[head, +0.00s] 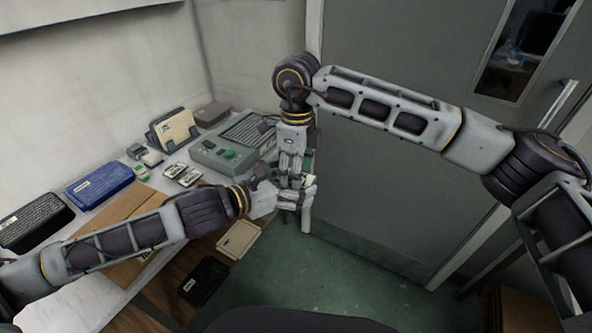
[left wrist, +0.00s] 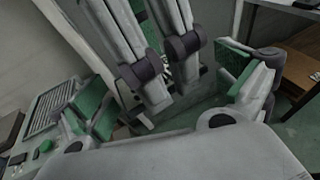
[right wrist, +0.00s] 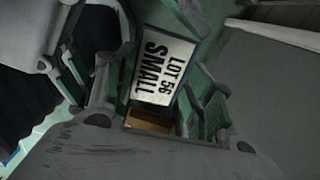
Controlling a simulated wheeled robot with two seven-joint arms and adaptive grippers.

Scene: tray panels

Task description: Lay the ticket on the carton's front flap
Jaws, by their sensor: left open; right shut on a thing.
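The ticket (right wrist: 162,67) is a white card reading "LOT 56 SMALL" in black. My right gripper (head: 300,193) is shut on it, pointing down beyond the table's right end. In the head view only a small pale part of the ticket (head: 309,180) shows beside the fingers. My left gripper (head: 268,197) is open and close by the right one; its green pads stand on either side of the right fingers in the left wrist view. A brown cardboard surface (head: 112,212), apparently the carton, lies on the table, partly hidden by my left arm. I cannot tell its front flap.
A grey-green device (head: 232,143) stands near the grippers. A card holder (head: 172,128), a blue case (head: 98,183) and a black case (head: 33,222) line the back. A beige panel (head: 239,240) and a black item (head: 204,281) lie below the table's front. The green floor right of the grippers is clear.

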